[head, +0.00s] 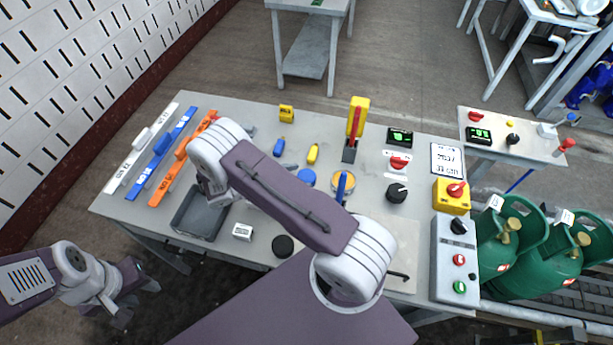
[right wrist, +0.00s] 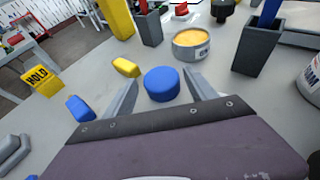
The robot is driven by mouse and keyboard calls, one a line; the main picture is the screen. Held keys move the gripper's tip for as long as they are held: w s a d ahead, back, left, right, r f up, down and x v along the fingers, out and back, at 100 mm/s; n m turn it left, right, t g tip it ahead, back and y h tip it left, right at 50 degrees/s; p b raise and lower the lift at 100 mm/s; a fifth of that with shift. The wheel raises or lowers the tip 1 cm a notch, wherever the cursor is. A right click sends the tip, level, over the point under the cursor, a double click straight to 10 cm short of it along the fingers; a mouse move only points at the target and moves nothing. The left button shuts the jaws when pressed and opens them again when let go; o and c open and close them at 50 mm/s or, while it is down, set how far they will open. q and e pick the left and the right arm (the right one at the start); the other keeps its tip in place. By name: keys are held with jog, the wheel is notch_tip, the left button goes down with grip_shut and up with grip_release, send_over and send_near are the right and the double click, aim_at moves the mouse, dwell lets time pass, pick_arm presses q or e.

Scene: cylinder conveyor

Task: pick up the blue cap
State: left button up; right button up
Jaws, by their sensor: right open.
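The blue cap (head: 307,176) is a short round disc lying on the grey table, just right of my right forearm in the head view. In the right wrist view the blue cap (right wrist: 161,85) shows between the two finger tips of my right gripper (right wrist: 160,77), which is open with a gap on both sides. Whether the fingers are level with the cap or above it is unclear. My left gripper (head: 136,296) is open and empty, off the table's front left corner.
A yellow plug (right wrist: 126,66) and a blue plug (right wrist: 80,108) lie beside the cap. A tin with an orange top (right wrist: 191,44) stands behind it. A grey tray (head: 187,222), a white block (head: 242,232) and a black disc (head: 283,246) sit near the front edge.

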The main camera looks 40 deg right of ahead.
aim_at(308, 175)
jog(key=x, duration=0.4)
jog(key=shift+d+f+p, duration=0.25)
jog(key=shift+d+p, duration=0.05)
jog(key=shift+p, duration=0.05)
jog(key=c, duration=1.1)
notch_tip(308, 175, up, 10)
jog(key=shift+r, duration=0.1)
